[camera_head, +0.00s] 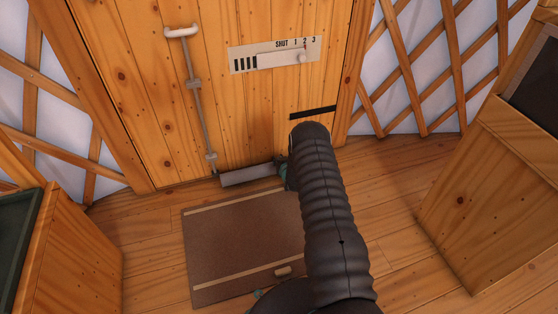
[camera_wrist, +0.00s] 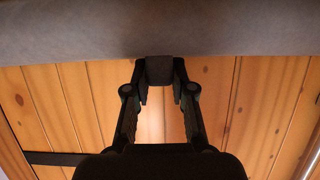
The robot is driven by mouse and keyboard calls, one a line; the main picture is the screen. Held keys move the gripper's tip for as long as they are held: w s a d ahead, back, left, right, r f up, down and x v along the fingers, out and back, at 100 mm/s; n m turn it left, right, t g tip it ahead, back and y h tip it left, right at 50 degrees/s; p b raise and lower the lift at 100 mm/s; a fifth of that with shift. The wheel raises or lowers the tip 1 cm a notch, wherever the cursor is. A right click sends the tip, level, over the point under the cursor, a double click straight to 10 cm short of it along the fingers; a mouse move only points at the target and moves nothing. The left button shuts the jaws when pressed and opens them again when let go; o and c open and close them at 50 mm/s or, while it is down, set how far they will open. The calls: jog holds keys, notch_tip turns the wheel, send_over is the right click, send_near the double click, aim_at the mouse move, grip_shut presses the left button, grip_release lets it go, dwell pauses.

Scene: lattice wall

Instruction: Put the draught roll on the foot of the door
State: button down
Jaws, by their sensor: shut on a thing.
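The draught roll (camera_head: 248,175) is a grey roll lying along the foot of the wooden door (camera_head: 150,90) in the head view. Its right part is hidden behind my arm. In the wrist view the draught roll (camera_wrist: 80,32) spans the top of the picture, with door planks beyond it. My gripper (camera_wrist: 160,72) is shut on a dark grip piece at the middle of the roll. In the head view my gripper (camera_head: 283,173) is mostly hidden by my arm. Whether the roll touches the door or floor is hard to tell.
A brown mat (camera_head: 235,240) with pale stripes lies before the door. The door carries a long bolt (camera_head: 192,85), a vent slider (camera_head: 275,57) and a black strip (camera_head: 312,112). Wooden cabinets stand at left (camera_head: 75,255) and right (camera_head: 495,195). Floor right of the mat is clear.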

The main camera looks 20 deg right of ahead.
jog(key=shift+f+b, duration=0.5)
jog(key=shift+b, duration=0.1)
dwell(0.3)
jog(key=shift+c, duration=1.3)
grip_release()
jog(key=s+r+p, duration=0.4)
jog(key=shift+s, duration=0.3)
jog(key=shift+s, duration=0.1)
dwell(0.5)
